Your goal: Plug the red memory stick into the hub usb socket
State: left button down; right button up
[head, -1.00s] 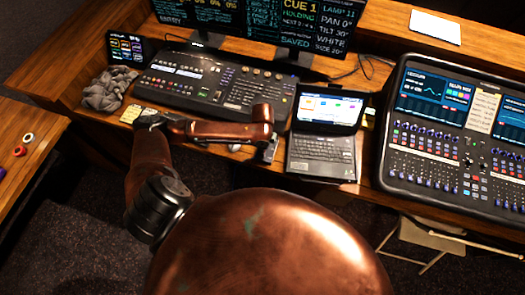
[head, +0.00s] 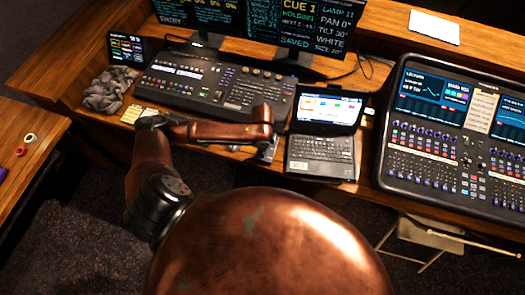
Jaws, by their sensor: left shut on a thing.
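My left gripper (head: 268,150) points down at the desk's front edge, just left of the laptop, below the end of my copper forearm. It is small and dark here. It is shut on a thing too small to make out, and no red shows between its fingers. I cannot make out the red memory stick anywhere else. The hub and its usb socket cannot be picked out and may be hidden behind the gripper or forearm. My right gripper is not in view.
An open laptop (head: 320,157) stands right of the gripper. A lighting console (head: 215,85) lies behind my forearm, and a large mixing desk (head: 460,140) is at the right. A grey cloth (head: 110,90) and yellow notes (head: 131,114) lie at the left.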

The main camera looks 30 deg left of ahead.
pick_arm(q)
jog(key=shift+f, duration=0.25)
jog(key=c, duration=2)
grip_release()
jog(key=shift+c, duration=0.2)
notch_tip(320, 180, up, 12)
